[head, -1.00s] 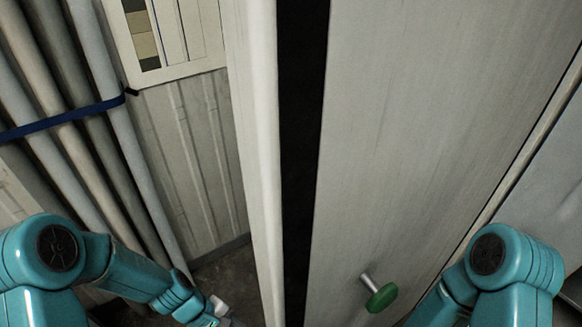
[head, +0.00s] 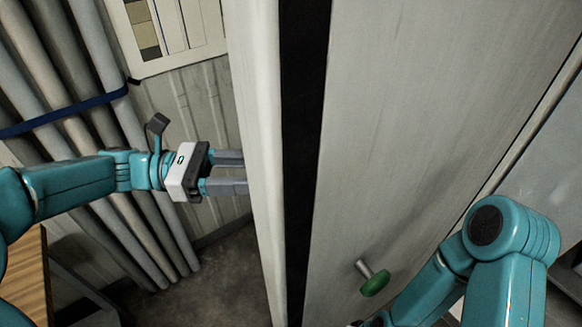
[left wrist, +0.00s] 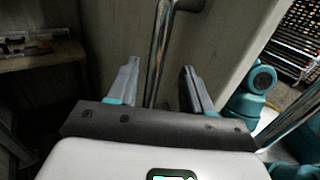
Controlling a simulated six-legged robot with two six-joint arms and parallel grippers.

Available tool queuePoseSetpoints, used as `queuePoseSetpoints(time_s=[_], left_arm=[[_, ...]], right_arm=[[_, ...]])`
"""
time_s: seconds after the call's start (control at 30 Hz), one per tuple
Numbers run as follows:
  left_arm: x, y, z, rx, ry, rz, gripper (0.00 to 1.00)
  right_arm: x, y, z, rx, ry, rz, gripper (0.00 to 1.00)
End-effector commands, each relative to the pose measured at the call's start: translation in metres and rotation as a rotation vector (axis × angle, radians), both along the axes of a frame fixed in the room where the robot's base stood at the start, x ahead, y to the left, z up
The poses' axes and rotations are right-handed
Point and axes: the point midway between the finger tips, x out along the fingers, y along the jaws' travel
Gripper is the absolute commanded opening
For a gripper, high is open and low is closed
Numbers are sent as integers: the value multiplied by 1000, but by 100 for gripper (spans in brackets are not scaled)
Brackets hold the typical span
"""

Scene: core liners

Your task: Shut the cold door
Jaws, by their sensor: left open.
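The cold door (head: 420,130) stands open, seen nearly edge-on in the head view. It has a pale edge strip (head: 258,130), a dark band (head: 303,150) beside it, and a face with a green knob (head: 375,284). My left gripper (head: 244,172) is open at the left side of the door's edge, fingers pointing right. In the left wrist view, a chrome bar handle (left wrist: 160,50) runs between the spread fingers; whether they touch it I cannot tell. My right arm is right of the door; its gripper is out of view.
Long tubes (head: 95,120) held by a blue strap (head: 70,110) lean at the left. A wooden bench top (head: 25,275) is at lower left. A chart (head: 165,35) hangs on the ribbed wall. Bare floor (head: 220,285) lies below my left gripper. Stocked shelves (left wrist: 295,45) show beyond the door.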

Motion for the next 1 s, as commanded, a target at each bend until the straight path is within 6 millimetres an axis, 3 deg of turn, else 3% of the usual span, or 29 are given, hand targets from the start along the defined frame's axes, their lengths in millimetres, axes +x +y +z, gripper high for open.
queuePoseSetpoints(time_s=[0.1,0.33,0.5,0.77,0.8,0.93,1.0], left_arm=[[-1,-30,2,0,1,-6,50],[0,-70,1,1,0,-3,50],[0,-83,0,2,1,-1,50],[0,-85,-1,1,0,1,50],[0,-85,-1,1,0,1,47],[0,-85,-1,1,0,0,4],[0,-85,-1,1,0,0,0]], right_arm=[[0,0,6,0,0,0,0],[0,0,13,0,0,0,0],[0,0,14,0,0,0,0],[0,0,14,0,0,0,0],[0,0,14,0,0,0,0],[0,0,14,0,0,0,0],[0,0,14,0,0,0,0]])
